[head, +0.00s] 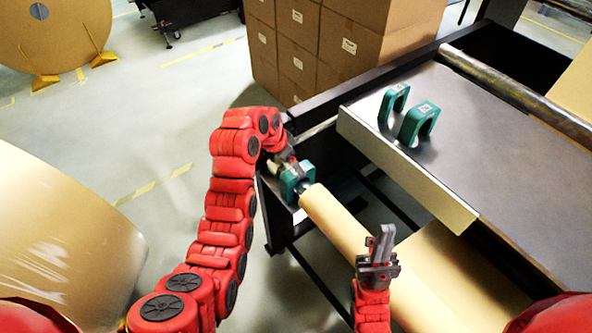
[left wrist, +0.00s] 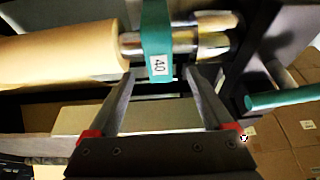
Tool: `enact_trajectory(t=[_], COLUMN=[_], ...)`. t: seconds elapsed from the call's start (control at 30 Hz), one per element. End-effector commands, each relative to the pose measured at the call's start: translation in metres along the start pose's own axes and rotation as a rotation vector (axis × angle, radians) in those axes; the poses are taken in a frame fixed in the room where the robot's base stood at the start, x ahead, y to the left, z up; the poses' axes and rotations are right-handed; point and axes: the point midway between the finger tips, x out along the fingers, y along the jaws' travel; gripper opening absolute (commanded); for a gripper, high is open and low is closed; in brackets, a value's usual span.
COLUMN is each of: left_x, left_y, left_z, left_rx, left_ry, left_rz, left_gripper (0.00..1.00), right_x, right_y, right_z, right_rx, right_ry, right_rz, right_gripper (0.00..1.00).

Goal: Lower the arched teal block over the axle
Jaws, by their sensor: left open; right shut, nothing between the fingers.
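An arched teal block (head: 296,178) sits over the axle at the far end of the kraft roll (head: 345,222). In the left wrist view the teal block (left wrist: 156,38), with a label reading 40, lies across the silver axle (left wrist: 186,41). My left gripper (left wrist: 160,76) is open, its fingers apart near the lower end of the block and not closed on it. In the head view this gripper (head: 281,163) is partly hidden by its arm. My right gripper (head: 382,245) is shut and empty, pointing up beside the roll.
Two more arched teal blocks (head: 393,101) (head: 419,123) stand on the grey metal table (head: 480,150). A teal bar (left wrist: 282,98) shows at the right of the left wrist view. Cardboard boxes (head: 325,45) are stacked behind. Large rolls (head: 60,235) stand at the left.

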Motion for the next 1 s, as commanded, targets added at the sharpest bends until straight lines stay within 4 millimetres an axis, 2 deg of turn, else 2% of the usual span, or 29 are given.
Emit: enact_trajectory(t=[0.03,0.13,0.17,0.4,0.53,0.7,1.0], left_x=[-0.014,-0.040,-0.046,-0.083,-0.100,-0.114,-0.116], left_y=[-0.001,0.000,0.000,0.000,0.000,0.000,0.000], left_z=[-0.001,-0.003,-0.003,-0.003,-0.003,-0.002,0.000], left_rx=[0.000,0.001,0.000,-0.002,0.001,0.000,0.001], left_ry=[0.001,0.002,-0.001,-0.004,-0.002,0.000,0.000], left_rz=[-0.001,-0.001,0.001,0.003,0.001,0.001,0.002], left_gripper=[0.85,0.85,0.85,0.85,0.85,0.85,0.85], right_x=[0.005,0.017,0.027,0.074,0.092,0.105,0.106], right_y=[0.000,0.001,0.001,0.004,0.005,0.005,0.005], right_z=[-0.001,-0.003,-0.005,-0.013,-0.016,-0.018,-0.018], right_rx=[0.000,0.000,0.000,0.000,0.000,0.000,0.000], right_ry=[0.000,0.000,0.000,0.000,0.000,0.000,0.000], right_rz=[0.000,0.000,0.000,0.000,0.000,0.000,0.000], right_gripper=[0.00,0.00,0.00,0.00,0.00,0.00,0.00])
